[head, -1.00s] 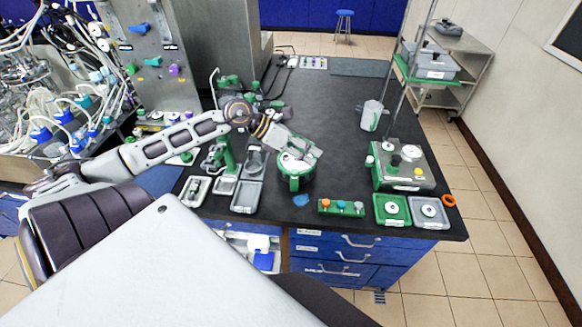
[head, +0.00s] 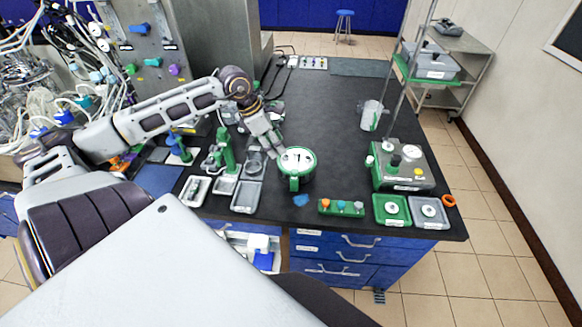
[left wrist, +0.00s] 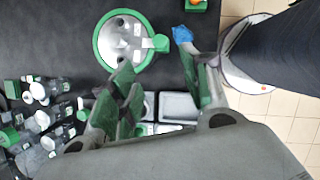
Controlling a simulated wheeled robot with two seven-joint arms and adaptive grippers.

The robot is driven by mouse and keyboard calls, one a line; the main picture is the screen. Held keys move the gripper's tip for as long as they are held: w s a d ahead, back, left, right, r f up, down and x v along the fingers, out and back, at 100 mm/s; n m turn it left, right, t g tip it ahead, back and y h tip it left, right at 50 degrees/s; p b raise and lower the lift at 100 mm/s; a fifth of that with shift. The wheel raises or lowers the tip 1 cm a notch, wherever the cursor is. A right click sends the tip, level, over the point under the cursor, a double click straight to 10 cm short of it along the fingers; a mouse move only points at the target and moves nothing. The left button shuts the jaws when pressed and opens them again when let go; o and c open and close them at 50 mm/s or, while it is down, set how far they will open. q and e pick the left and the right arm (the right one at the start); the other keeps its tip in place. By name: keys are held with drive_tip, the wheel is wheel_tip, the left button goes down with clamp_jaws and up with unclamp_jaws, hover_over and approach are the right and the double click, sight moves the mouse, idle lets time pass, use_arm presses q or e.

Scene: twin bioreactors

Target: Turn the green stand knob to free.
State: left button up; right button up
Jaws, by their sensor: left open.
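The green stand (head: 226,152) stands upright near the front left of the black bench in the head view, behind small grey trays. Its knob is too small to make out, and I cannot tell its setting. My left gripper (head: 274,150) is to the right of the stand, apart from it, beside the round green-rimmed device. In the left wrist view my left gripper (left wrist: 158,75) is open, its two fingers wide apart with nothing between them. The stand cannot be made out in that view. My right gripper is not in view.
The round green-rimmed device (head: 297,162) is close to the left gripper; it also shows in the left wrist view (left wrist: 122,42). A grey tray (head: 246,197) lies at the front. The bench middle is clear.

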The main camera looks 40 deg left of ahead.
use_arm(q)
drive_tip(key=shift+f, duration=0.1)
drive_tip(key=b, duration=0.2)
hover_over(293, 172)
drive_tip(key=s+a, duration=0.2)
drive_tip(key=shift+f, duration=3.75)
drive_tip(key=shift+x, duration=2.7)
drive_tip(key=c, duration=1)
drive_tip(key=shift+c, duration=0.2)
